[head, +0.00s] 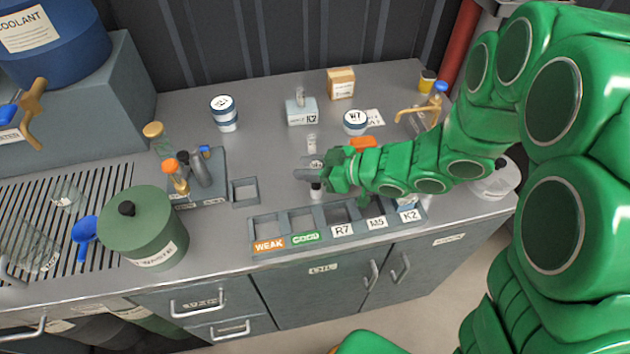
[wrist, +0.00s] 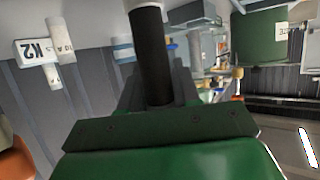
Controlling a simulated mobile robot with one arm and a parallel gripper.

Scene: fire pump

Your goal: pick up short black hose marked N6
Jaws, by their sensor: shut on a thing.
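My gripper (head: 326,180) is above the grey worktop, behind the row of labelled bays. It is shut on a short black hose (wrist: 152,58), which stands out from the jaws in the wrist view and has a pale band at its far end. In the head view only a small dark and white part shows at the jaw tips, partly covered by my gripper. No N6 mark can be read on it. I cannot tell whether the hose is clear of the worktop.
A tray of bays (head: 330,232) marked WEAK, GOOD, R7, M5 and K2 lies along the front edge. A rack with bottles (head: 198,180) and a green waste pot (head: 145,228) stand at left. A K2 block (head: 301,110) and W7 tub (head: 355,122) stand behind.

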